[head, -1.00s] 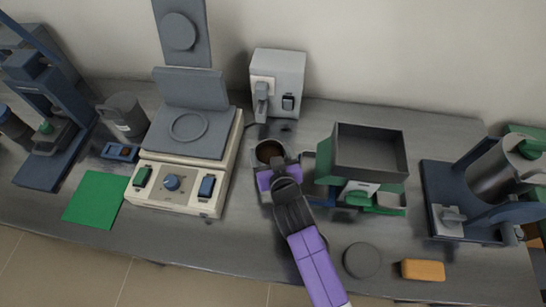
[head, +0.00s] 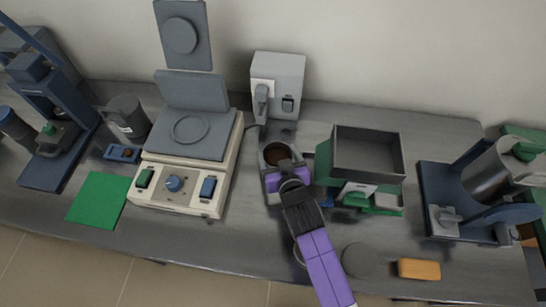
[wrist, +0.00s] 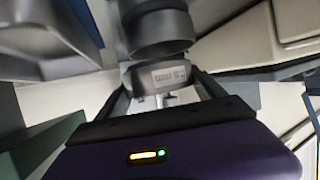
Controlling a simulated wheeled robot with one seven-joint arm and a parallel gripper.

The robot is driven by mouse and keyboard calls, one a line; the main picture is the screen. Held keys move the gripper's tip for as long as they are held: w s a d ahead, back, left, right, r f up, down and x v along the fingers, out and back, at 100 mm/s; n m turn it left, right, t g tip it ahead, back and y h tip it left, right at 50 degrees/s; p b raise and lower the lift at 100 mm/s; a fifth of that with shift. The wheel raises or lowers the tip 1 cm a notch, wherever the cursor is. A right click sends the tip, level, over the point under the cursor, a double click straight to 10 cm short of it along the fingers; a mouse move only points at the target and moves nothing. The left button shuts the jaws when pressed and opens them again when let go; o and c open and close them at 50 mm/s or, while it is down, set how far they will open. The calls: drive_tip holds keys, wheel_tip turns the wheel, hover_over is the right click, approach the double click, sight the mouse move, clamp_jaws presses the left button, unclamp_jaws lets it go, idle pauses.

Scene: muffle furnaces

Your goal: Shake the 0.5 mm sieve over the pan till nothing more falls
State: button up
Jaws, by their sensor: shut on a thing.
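A round dark grey sieve (head: 265,158) with brown material inside shows in the head view, at the middle of the bench. My gripper (head: 287,174) is shut on the sieve at its near side. In the wrist view a dark cylinder (wrist: 158,32) stands just beyond the fingers, and a small grey labelled part (wrist: 160,77) sits between them. The label is too blurred to read. My gripper (wrist: 165,95) spans this part in that view. I cannot pick out the pan for certain; what lies directly under the sieve is hidden by it and my gripper.
A grey open box (head: 368,150) on a green frame stands close to the right. A cream hot plate unit (head: 184,165) is to the left, and a grey switch box (head: 278,88) behind. A dark disc (head: 360,260) and an orange block (head: 419,269) lie near the front edge.

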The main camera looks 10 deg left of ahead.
drive_tip(key=shift+a+r+p, duration=0.2)
drive_tip(key=shift+r+p, duration=0.15)
drive_tip(key=shift+r, duration=0.3)
drive_tip(key=shift+a+r+p, duration=0.25)
drive_tip(key=shift+r+p, duration=0.1)
drive_tip(key=shift+r, duration=0.3)
drive_tip(key=shift+a+r+p, duration=0.2)
drive_tip(key=shift+r+p, duration=0.15)
drive_tip(key=shift+r, duration=0.3)
